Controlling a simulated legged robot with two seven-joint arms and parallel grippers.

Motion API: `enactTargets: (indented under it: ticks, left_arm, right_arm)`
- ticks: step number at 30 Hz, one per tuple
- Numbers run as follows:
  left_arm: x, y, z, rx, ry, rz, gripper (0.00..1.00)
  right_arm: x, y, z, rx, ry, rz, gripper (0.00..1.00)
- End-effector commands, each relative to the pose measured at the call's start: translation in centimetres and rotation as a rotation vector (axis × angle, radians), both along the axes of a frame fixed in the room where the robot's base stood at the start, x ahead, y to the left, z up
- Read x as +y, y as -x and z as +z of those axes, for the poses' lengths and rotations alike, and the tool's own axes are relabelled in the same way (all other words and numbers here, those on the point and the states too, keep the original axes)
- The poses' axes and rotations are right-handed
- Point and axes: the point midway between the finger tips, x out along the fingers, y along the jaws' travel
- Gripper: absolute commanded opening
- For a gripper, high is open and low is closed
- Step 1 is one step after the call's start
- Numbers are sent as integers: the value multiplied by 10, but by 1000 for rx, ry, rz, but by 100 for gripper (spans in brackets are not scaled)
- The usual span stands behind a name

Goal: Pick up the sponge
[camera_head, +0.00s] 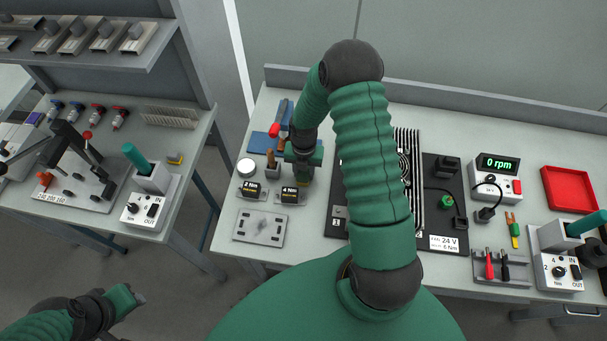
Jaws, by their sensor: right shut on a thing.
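My right gripper (302,178) is over the left part of the middle bench, just behind the box marked 4 Nm (290,195). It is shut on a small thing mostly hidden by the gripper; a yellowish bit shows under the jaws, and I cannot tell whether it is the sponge.
The boxes marked 2 Nm (249,191) and 4 Nm stand close to my right gripper. A red tray (569,190) is at the far right. A floor gap separates the benches.

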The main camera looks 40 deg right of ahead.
Motion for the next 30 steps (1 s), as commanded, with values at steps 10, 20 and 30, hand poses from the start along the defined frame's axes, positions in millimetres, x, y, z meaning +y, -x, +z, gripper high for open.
enactTargets:
  ticks: [10, 20, 30]
  left_arm:
    - [0, 0, -1, 0, 0, 0, 36]
    - [0, 0, -6, 0, 0, 0, 36]
    - [0, 0, -6, 0, 0, 0, 36]
  right_arm:
    - [-1, -1, 7, -3, 0, -1, 0]
    - [-2, -1, 93, -7, 4, -3, 0]
    - [-1, -1, 172, -1, 2, -2, 0]
